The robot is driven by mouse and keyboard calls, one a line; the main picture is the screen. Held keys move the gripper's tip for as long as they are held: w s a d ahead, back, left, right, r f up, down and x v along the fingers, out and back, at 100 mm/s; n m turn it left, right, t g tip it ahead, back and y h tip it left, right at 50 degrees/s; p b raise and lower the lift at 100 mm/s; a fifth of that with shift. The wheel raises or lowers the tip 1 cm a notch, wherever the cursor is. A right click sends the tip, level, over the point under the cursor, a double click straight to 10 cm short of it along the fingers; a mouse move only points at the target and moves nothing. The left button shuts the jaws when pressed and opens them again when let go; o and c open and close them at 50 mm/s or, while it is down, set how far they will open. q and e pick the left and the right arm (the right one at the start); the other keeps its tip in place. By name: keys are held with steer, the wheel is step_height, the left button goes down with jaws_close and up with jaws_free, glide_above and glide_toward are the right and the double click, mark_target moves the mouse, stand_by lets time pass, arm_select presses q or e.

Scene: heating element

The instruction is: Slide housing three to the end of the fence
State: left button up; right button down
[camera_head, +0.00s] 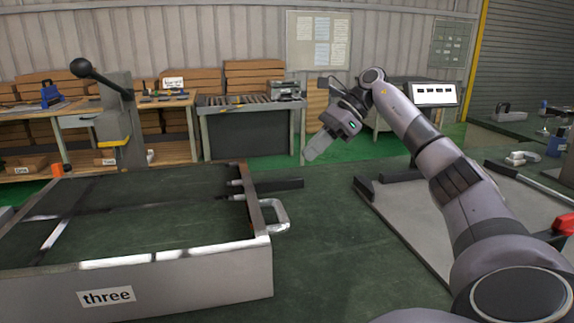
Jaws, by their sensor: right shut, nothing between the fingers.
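Housing three is a large open metal frame (190,282) on the green table at the left, with a white label reading "three" on its near wall. A light metal handle (279,216) sticks out from its right wall. A dark fence bar (285,184) lies just behind that wall, partly hidden by the housing. My right gripper (309,155) is shut and empty. It is raised above the table, behind and to the right of the handle, and touches nothing. My left gripper is not in view.
A grey plate (400,215) with dark raised edge pieces lies at the right, partly behind my right arm. A lever press (120,130) with a black knob stands behind the housing. The green table (325,250) between housing and plate is clear.

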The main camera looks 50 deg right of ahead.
steer(key=w+a+r+x, duration=0.1)
steer(key=r+x, duration=0.1)
steer(key=x, duration=1)
steer(key=shift+w+a+b, duration=0.15)
steer(key=shift+a+b, duration=0.2)
steer(key=shift+a, duration=0.05)
steer(key=shift+f, duration=0.1)
steer(key=w+a+p, duration=0.5)
steer(key=w+a, duration=0.4)
steer(key=a, duration=0.3)
steer(key=shift+p, duration=0.3)
steer(key=shift+s+d, duration=0.1)
steer(key=shift+s, duration=0.05)
